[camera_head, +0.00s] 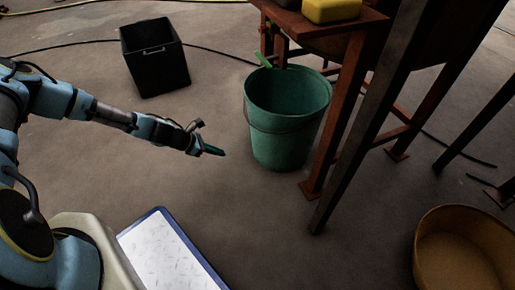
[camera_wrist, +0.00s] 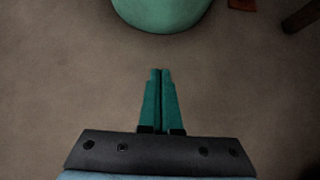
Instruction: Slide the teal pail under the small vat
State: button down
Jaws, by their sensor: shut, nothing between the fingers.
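The teal pail (camera_head: 285,130) stands upright on the floor beside the rusty red frame of a vat (camera_head: 335,45) in the head view. Its right rim is close to a frame leg, and its top back edge sits near a green tap handle. My gripper (camera_head: 222,152) is shut and empty, to the left of the pail with a gap between them. In the wrist view my gripper (camera_wrist: 161,72) points at the pail (camera_wrist: 165,12), whose lower side shows at the top edge. Which vat is the small one I cannot tell for certain; most of the vat is cut off.
A black crate (camera_head: 155,62) stands at the back left. A yellow tub (camera_head: 425,245) is at the lower right. A blue-edged white panel (camera_head: 165,255) lies near my base. Dark frame legs (camera_head: 365,130) stand right of the pail. Cables run along the floor behind; the floor left of the pail is clear.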

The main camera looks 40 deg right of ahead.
aim_at(255, 155)
jog(key=b+x, duration=0.1)
jog(key=x, duration=0.2)
jog(key=b+x, duration=0.2)
jog(key=x, duration=0.1)
jog(key=b+x, duration=0.1)
jog(key=x, duration=0.2)
jog(key=shift+w+d+f+b, duration=0.2)
jog(key=shift+d+f+b, duration=0.1)
jog(key=shift+b, duration=0.1)
jog(key=d+b, duration=0.1)
jog(key=s+d, duration=0.1)
jog(key=d, duration=0.1)
jog(key=shift+s+f+b, duration=0.1)
jog(key=shift+f+b, duration=0.05)
jog(key=shift+b, duration=0.2)
jog(key=shift+s+d, duration=0.25)
jog(key=shift+d, duration=0.35)
